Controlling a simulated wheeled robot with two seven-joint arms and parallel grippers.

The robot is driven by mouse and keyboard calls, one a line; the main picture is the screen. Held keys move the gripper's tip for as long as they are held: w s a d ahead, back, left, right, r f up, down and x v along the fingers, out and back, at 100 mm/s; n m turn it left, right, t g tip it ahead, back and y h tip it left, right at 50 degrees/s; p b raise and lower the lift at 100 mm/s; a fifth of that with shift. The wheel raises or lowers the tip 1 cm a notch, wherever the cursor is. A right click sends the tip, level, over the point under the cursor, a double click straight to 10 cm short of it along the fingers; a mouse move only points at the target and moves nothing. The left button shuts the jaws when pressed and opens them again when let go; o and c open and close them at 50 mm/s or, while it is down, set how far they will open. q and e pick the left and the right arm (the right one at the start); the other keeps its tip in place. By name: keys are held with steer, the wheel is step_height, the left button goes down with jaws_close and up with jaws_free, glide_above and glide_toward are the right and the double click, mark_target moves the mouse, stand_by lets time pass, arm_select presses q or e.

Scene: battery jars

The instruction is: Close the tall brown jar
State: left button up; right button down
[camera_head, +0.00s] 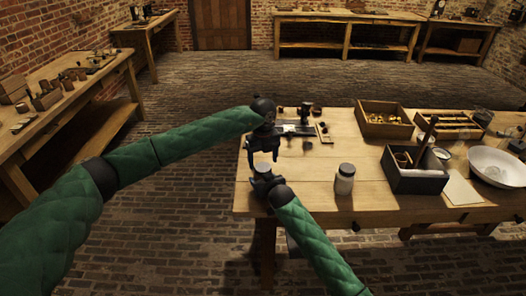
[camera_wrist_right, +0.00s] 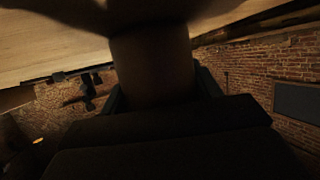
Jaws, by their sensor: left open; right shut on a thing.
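In the right wrist view, a dark brown cylindrical thing (camera_wrist_right: 152,65), apparently the tall brown jar, stands between the fingers of my right gripper (camera_wrist_right: 160,92). It widens into a dark shape at the top edge of that view. My right gripper is shut on it. In the head view, my right gripper (camera_head: 262,170) is at the table's left front edge. My left gripper (camera_head: 263,156) is just above it, pointing down, with its fingers apart. The held thing is mostly hidden in the head view. I cannot make out a lid for it.
Small metal apparatus (camera_head: 297,128) lies behind my left gripper. A dark divided box (camera_head: 415,180), a wooden tray (camera_head: 384,130) and a white bowl (camera_head: 497,168) stand to the right.

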arm_select(q)
steer(key=shift+f, duration=1.2)
steer(key=c, duration=1)
steer(key=m, duration=0.4)
steer(key=shift+m, duration=1.5)
steer(key=o, duration=1.1)
steer(key=shift+c, duration=0.2)
